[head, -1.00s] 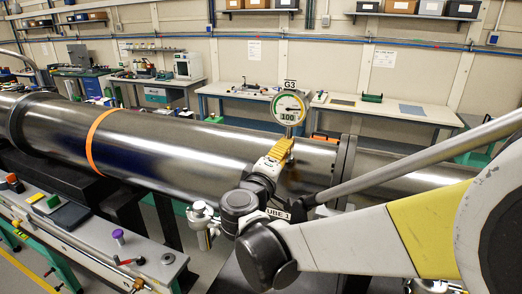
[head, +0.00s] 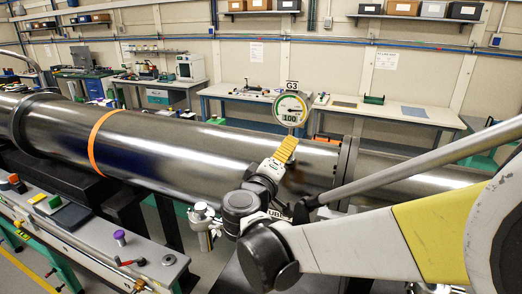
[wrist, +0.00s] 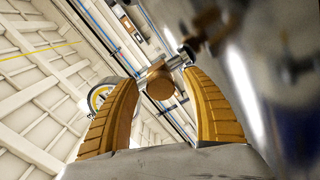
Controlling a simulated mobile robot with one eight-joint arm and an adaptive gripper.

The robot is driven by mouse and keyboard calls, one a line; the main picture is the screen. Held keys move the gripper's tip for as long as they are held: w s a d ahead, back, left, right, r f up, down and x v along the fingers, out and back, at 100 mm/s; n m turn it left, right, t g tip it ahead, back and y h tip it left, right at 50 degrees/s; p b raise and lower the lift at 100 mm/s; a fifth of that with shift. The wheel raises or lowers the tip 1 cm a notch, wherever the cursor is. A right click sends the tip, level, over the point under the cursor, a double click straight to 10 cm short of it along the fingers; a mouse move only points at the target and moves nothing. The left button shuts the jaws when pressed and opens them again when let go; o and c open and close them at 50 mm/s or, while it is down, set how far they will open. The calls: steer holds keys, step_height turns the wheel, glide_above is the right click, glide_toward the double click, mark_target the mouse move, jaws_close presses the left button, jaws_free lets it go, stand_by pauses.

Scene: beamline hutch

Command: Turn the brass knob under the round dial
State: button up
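The round dial (head: 290,109), white-faced with a green arc and a "100" plate, stands on top of the large steel tube below a "G3" tag. It also shows partly behind the left finger in the wrist view (wrist: 97,97). The brass knob (wrist: 160,83) is a short round piece on a stem in the wrist view; the head view hides it behind my gripper. My gripper (head: 292,140) has yellow ridged fingers and is just below the dial. In the wrist view my gripper (wrist: 160,77) is open, with the knob between its fingertips and gaps showing on both sides.
The steel tube (head: 170,148) with an orange band runs across the view under my gripper. A flange (head: 345,165) stands right of the dial. A rail bench (head: 90,240) with a purple knob is at the lower left. Workbenches (head: 330,108) line the back wall.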

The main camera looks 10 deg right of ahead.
steer(key=v, duration=1.2)
